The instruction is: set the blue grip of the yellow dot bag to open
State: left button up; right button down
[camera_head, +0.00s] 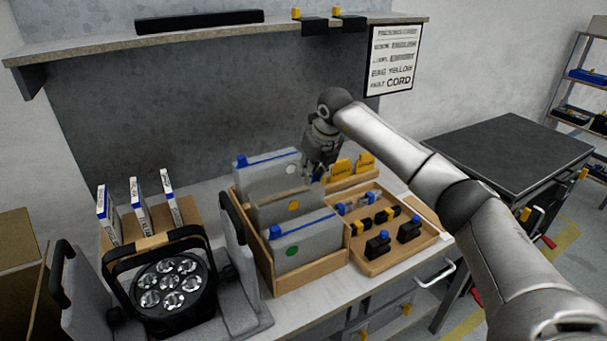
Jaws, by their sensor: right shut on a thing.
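The yellow dot bag (292,206) stands upright as the middle one of three clear bags in a wooden box (310,277). My right gripper (319,174) reaches down at the far right end of this bag's top edge. It is shut, and a small bit of blue, the blue grip (323,179), shows at its fingertips. The fingers hide most of this grip, so its exact position on the bag is unclear. My left gripper is not in view.
The back bag (268,178) and the green dot bag (305,246) have blue grips at their left ends. A wooden tray (378,268) with small parts stands right of the box. A lamp (172,284) stands at left. A shelf (210,39) hangs above.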

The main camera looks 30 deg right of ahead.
jog(key=c, duration=1.3)
grip_release()
jog(key=v, duration=1.2)
